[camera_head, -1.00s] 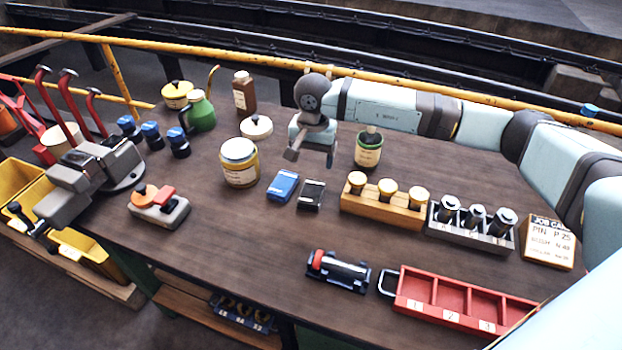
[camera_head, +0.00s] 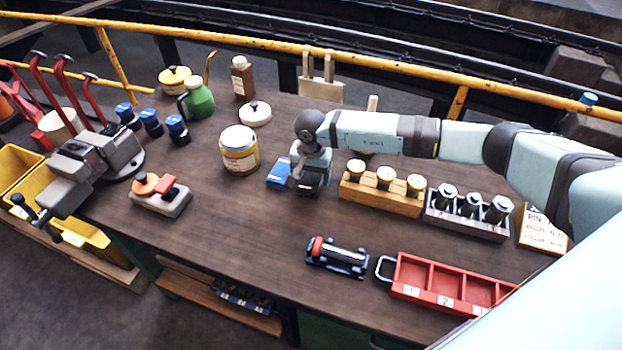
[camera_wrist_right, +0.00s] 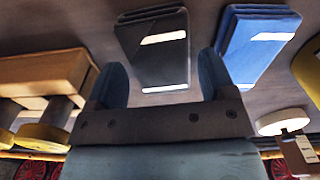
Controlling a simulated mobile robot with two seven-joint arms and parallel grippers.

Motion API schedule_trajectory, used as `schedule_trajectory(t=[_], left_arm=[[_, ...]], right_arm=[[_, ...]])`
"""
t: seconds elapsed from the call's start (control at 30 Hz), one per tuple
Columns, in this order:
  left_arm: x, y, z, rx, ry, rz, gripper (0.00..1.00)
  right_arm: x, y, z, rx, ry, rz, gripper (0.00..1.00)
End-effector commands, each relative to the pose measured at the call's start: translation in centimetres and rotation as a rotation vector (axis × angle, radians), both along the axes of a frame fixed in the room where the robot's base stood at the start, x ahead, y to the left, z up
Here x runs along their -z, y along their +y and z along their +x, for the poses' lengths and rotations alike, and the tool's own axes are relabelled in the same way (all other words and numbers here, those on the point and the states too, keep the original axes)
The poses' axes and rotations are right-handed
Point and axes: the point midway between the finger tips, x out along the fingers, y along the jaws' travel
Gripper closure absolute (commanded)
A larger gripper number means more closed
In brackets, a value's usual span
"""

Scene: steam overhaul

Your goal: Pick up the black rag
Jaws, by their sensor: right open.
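The black rag (camera_wrist_right: 153,52) is a folded dark rectangle with white stripes, flat on the bench in the right wrist view. My right gripper (camera_wrist_right: 161,72) is open and empty. Its two fingers stand apart, with the rag showing between and beyond the tips. In the head view the right gripper (camera_head: 310,178) is low over the rag's place and hides most or all of it. I cannot tell if the fingers touch the rag. My left gripper is not in view.
A folded blue rag (camera_wrist_right: 258,45) lies close beside the black one; it also shows in the head view (camera_head: 279,174). A wooden block with yellow-topped pieces (camera_head: 381,197) stands to the right. A jar (camera_head: 239,150) stands left.

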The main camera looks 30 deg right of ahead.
Motion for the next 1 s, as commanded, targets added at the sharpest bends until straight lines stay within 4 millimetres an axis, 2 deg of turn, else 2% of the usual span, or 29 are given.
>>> schedule_trajectory(t=[0.17, 0.4, 0.43, 0.57, 0.6, 1.0], left_arm=[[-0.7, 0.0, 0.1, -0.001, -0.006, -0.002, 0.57], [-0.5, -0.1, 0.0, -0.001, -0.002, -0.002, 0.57], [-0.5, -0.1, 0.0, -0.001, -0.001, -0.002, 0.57], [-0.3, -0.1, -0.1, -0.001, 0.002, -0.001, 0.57], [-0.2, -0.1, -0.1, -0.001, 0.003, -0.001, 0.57], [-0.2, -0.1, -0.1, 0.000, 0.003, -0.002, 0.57]], right_arm=[[1.8, 0.0, 0.0, 0.000, 0.001, 0.001, 0.23], [2.0, 0.0, 0.0, -0.001, -0.001, 0.001, 0.23], [2.0, 0.0, 0.0, -0.001, -0.001, 0.001, 0.28], [2.0, 0.0, 0.0, 0.000, -0.001, 0.001, 0.58], [2.0, 0.0, 0.0, 0.000, -0.001, 0.001, 0.60], [1.3, -0.1, 0.1, 0.000, -0.001, 0.000, 0.60]])
